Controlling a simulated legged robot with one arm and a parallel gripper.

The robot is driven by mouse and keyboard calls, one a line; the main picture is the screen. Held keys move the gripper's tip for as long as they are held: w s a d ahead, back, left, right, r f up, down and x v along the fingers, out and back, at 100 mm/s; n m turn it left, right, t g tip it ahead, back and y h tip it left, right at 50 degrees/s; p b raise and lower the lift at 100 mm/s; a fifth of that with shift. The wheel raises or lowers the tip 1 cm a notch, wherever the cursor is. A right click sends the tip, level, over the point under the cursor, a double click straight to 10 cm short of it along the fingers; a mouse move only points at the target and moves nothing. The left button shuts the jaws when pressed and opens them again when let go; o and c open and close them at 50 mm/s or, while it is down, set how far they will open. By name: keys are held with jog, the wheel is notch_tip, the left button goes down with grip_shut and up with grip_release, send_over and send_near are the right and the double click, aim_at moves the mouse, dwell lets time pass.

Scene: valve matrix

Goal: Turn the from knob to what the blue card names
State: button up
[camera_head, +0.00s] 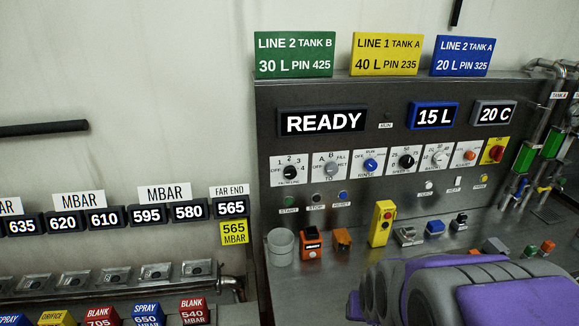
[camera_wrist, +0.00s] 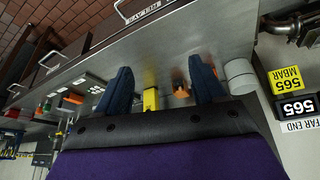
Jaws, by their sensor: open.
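The blue card (camera_head: 462,56) stands on top of the panel at its right and reads LINE 2 TANK A, 20 L, PIN 325. The from knob is not seen in the wrist view. My purple and grey arm shows low right in the head view, below the panel.
The to knob (camera_head: 330,170) is right beside the from knob. Green (camera_head: 294,55) and yellow (camera_head: 386,54) cards stand left of the blue one. On the bench are a grey cup (camera_head: 281,247), an orange block (camera_head: 311,246) and a yellow button box (camera_head: 382,223). The display (camera_head: 322,122) reads READY.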

jog(key=w+a+r+t+p, duration=0.2)
jog(key=w+t+p, duration=0.15)
jog(key=w, duration=0.85)
jog(key=n+t+y+p, duration=0.45)
jog(key=t+p, duration=0.25)
jog(key=t, duration=0.2)
send_near(291, 175)
jog(key=shift+m+y, duration=0.45)
jog(key=x, duration=0.9)
jog(key=shift+d+f, duration=0.1)
jog(key=shift+d, duration=0.05)
jog(key=shift+w+f, duration=0.1)
jog(key=shift+w, duration=0.25)
jog(key=shift+c, duration=0.2)
jog(key=c, duration=1)
